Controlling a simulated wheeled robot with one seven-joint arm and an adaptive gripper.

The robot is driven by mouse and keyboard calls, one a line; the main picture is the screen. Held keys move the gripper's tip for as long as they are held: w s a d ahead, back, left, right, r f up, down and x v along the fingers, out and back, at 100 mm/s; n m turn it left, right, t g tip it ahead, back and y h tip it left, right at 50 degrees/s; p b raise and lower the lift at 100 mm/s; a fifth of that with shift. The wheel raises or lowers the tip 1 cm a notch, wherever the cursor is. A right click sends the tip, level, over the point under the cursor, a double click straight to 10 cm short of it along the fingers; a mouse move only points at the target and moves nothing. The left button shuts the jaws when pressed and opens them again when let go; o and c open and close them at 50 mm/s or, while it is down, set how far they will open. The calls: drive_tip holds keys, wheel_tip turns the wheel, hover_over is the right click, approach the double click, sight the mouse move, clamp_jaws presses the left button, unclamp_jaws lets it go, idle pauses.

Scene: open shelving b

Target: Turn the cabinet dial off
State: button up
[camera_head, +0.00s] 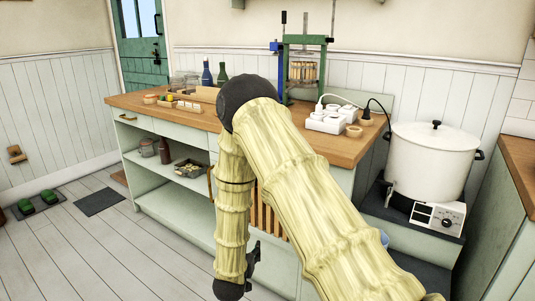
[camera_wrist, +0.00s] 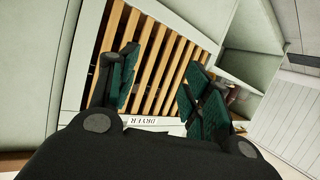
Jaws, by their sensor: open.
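The cabinet (camera_head: 165,213) is a pale green unit with a wooden top in the head view. Its slatted wooden front (camera_head: 268,217) is partly hidden behind my arm. In the wrist view the slats (camera_wrist: 160,70) fill the middle, with a white label reading DRYER (camera_wrist: 146,121) along one edge. I cannot make out a dial on this cabinet in either view. My gripper (camera_wrist: 161,78) is open and empty, its green-padded fingers apart in front of the slats. In the head view only a dark part of it (camera_head: 252,265) shows low beside the cabinet front.
A separate black dial (camera_head: 449,223) is on the white control box under a large white pot (camera_head: 432,160) at the right. Bottles (camera_head: 207,74), a power strip (camera_head: 332,119) and a green press (camera_head: 303,65) stand on the countertop. Floor (camera_head: 95,245) is free at the left.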

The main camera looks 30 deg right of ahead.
drive_tip(key=w+d+r+m+g+h+p, duration=0.1)
drive_tip(key=w+d+r+m+h+p, duration=0.2)
drive_tip(key=r, duration=0.9)
drive_tip(key=w+d+r+m+g+h+p, duration=0.1)
drive_tip(key=w+d+r+m+h+p, duration=0.15)
drive_tip(key=r, duration=0.85)
drive_tip(key=x, duration=1)
drive_tip(key=shift+d+r+h+b, duration=0.4)
drive_tip(key=shift+d+h, duration=0.05)
drive_tip(key=shift+d, duration=0.05)
drive_tip(key=shift+c, duration=0.5)
drive_tip(key=c, duration=1)
